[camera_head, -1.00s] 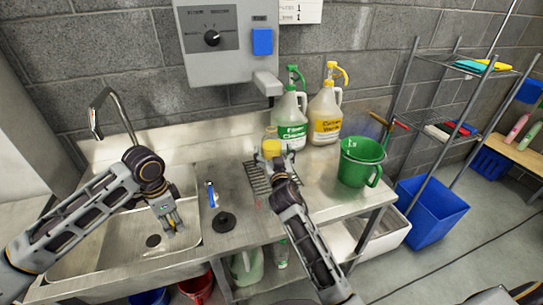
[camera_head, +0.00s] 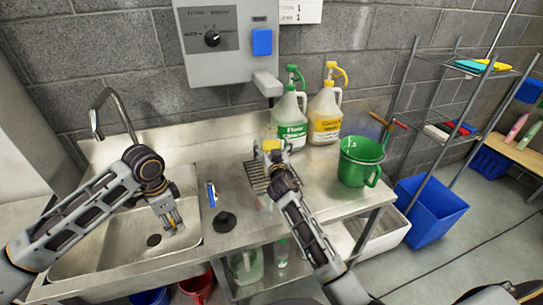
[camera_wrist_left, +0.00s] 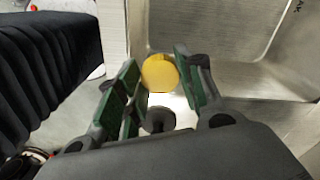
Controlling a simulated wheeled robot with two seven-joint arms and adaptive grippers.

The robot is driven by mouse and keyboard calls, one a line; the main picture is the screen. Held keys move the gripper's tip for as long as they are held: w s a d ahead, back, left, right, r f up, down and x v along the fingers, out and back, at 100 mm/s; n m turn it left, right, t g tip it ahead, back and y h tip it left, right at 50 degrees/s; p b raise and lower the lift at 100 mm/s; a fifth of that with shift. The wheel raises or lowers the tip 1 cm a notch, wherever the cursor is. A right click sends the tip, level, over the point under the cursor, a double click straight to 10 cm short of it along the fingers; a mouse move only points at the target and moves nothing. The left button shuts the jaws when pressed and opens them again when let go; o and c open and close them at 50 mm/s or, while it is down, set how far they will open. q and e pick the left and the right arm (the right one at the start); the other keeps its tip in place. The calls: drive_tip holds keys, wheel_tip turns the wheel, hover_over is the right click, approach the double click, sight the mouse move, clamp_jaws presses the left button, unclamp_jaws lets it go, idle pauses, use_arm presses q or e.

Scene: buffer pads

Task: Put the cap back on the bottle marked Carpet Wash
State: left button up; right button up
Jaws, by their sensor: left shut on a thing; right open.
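My left gripper (camera_head: 174,222) hangs over the sink, pointing down. In the left wrist view it (camera_wrist_left: 160,85) is shut on a round yellow cap (camera_wrist_left: 158,74). The bottle with the yellow label and yellow pump top (camera_head: 325,118) stands upright at the back of the counter; its label looks like Carpet Wash but is small. My right gripper (camera_head: 271,156) is open over the wire rack, close to a yellow thing (camera_head: 271,145). The gripper partly hides that thing, and I cannot tell whether they touch.
A green-label bottle (camera_head: 290,122) stands left of the yellow-label one. A green bucket (camera_head: 360,162) is on the counter's right. A black round stopper (camera_head: 224,221) and a small blue-and-white item (camera_head: 211,194) lie near the sink (camera_head: 98,262).

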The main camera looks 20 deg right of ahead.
sight(272, 137)
drive_tip(key=c, duration=1.6)
drive_tip(key=shift+r, duration=0.1)
drive_tip(key=shift+c, duration=0.3)
drive_tip(key=shift+r, duration=0.4)
use_arm(q)
drive_tip(key=shift+r, duration=0.1)
use_arm(e)
drive_tip(key=shift+r, duration=1.45)
drive_tip(key=shift+s+d+f, duration=0.1)
drive_tip(key=shift+s+d, duration=0.25)
drive_tip(key=shift+s, duration=0.85)
drive_tip(key=shift+s+d, duration=0.4)
drive_tip(key=shift+s, duration=0.75)
drive_tip(key=shift+s+d+f, duration=0.1)
drive_tip(key=shift+s+d, duration=0.25)
drive_tip(key=shift+s, duration=0.85)
use_arm(q)
drive_tip(key=shift+f+b, duration=0.4)
drive_tip(key=shift+f, duration=0.1)
use_arm(e)
drive_tip(key=s+d, duration=0.3)
drive_tip(key=s, duration=0.6)
drive_tip(key=shift+s, duration=0.35)
drive_tip(key=shift+s+r, duration=0.1)
drive_tip(key=shift+s, duration=0.1)
use_arm(q)
drive_tip(key=shift+r, duration=0.2)
use_arm(e)
drive_tip(key=shift+r, duration=0.25)
